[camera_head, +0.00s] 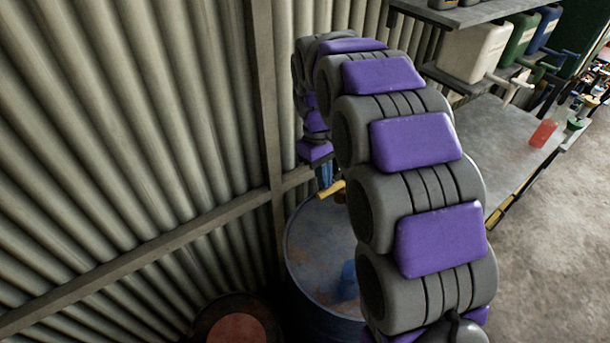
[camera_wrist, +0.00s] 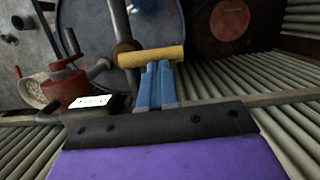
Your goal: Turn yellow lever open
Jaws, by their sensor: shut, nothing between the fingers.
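The yellow lever (camera_wrist: 151,57) shows in the wrist view as a short bar lying crosswise at the tips of my gripper (camera_wrist: 155,68). My blue fingers are shut together with nothing between them, and their tips are at or very close to the bar's near side. Whether they touch it I cannot tell. The lever meets a grey upright pipe (camera_wrist: 119,27) at its left. In the head view the yellow lever (camera_head: 331,189) sits above a blue drum (camera_head: 300,262), beside my gripper (camera_head: 325,182). My arm hides much of the drum and pipe there.
A red and grey device (camera_wrist: 66,82) stands left of the lever in the wrist view. A dark drum with a red lid (camera_head: 236,330) is low by the corrugated wall (camera_head: 130,120). Shelves with jerrycans (camera_head: 473,52) stand at right. The concrete floor (camera_head: 560,240) is open there.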

